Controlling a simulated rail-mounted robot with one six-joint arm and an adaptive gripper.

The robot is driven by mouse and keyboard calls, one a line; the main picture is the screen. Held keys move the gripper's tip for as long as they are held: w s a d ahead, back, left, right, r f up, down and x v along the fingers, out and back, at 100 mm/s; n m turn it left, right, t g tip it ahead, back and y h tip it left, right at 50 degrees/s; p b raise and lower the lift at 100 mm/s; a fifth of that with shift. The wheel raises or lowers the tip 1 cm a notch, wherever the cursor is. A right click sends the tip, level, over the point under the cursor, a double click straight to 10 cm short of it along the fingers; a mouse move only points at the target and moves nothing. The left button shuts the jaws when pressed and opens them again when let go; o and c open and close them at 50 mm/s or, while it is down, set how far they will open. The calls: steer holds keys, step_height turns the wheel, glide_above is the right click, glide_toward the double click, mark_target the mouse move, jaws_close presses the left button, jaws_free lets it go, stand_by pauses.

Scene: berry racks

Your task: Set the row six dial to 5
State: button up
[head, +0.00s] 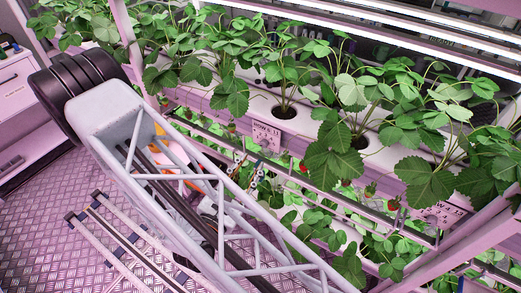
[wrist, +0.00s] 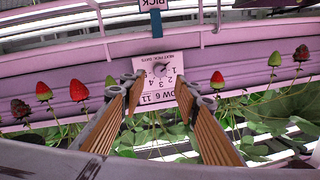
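In the wrist view, a pale pink placard (wrist: 161,82) hangs on the rail and appears upside down. It reads "ROW 6 11" and "NEXT PICK DAYS". A small round grey dial (wrist: 160,70) sits on it with digits around it; I cannot tell which digit its pointer marks. My gripper (wrist: 160,88) is open and empty, its brown-padded fingers on either side of the placard and apart from the dial. The fingertips cover parts of the placard's edges.
Strawberries such as the red one (wrist: 78,91) hang on both sides of the placard, with leaves close below.

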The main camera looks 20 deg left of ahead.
mark_target(263, 146)
steer(key=shift+w+d+b, duration=0.1)
steer(key=shift+w+d, duration=0.15)
steer(key=shift+w, duration=1.1)
steer(key=shift+w+d+b, duration=0.15)
steer(key=shift+w+d, duration=0.1)
steer(key=shift+w, duration=1.15)
steer(key=shift+w+d+b, duration=0.1)
steer(key=shift+w+d, duration=0.15)
steer(key=shift+w, duration=1.1)
steer(key=shift+c, duration=0.2)
steer(key=c, duration=0.8)
